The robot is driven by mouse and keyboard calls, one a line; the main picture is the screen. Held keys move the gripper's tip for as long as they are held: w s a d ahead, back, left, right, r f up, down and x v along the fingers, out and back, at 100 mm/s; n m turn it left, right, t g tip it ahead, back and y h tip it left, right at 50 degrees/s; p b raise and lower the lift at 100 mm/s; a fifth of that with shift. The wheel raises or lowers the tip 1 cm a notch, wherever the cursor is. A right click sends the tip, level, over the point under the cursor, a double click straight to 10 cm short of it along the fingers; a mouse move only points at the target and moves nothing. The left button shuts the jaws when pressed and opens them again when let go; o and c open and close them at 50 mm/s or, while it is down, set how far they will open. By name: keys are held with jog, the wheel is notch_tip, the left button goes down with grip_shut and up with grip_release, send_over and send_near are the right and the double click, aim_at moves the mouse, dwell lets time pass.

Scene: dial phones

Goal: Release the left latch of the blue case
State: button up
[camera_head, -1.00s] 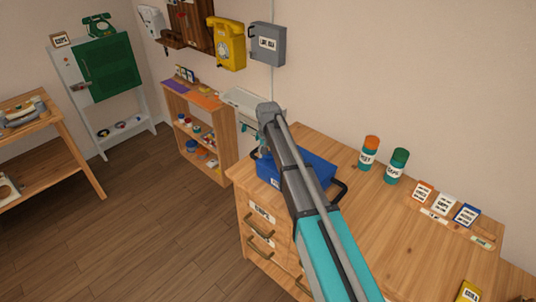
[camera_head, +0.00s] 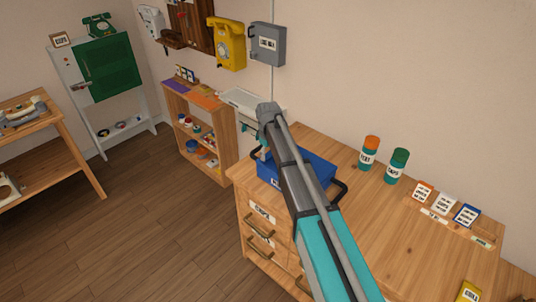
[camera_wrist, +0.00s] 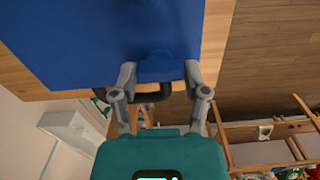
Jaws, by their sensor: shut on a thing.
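The blue case (camera_head: 318,168) stands on the wooden drawer cabinet, partly hidden behind my arm in the head view. It also fills the top of the wrist view (camera_wrist: 110,40). My gripper (camera_wrist: 160,70) is at the case's edge, with one finger on each side of a blue latch tab (camera_wrist: 158,66). The fingers are shut on this tab. A dark handle (camera_wrist: 150,91) shows just beyond the tab, between the fingers. In the head view my gripper is mostly hidden behind my arm, so the fingertips' contact is not visible there.
An orange-topped canister (camera_head: 368,151) and a green-topped canister (camera_head: 396,165) stand right of the case. Several cards (camera_head: 445,205) stand farther right. A low shelf (camera_head: 203,130) is left of the cabinet (camera_head: 410,240). The tabletop between my arm and the cards is clear.

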jog(key=shift+n, duration=0.5)
jog(key=o, duration=1.2)
jog(key=shift+c, duration=0.2)
jog(key=shift+m, duration=0.3)
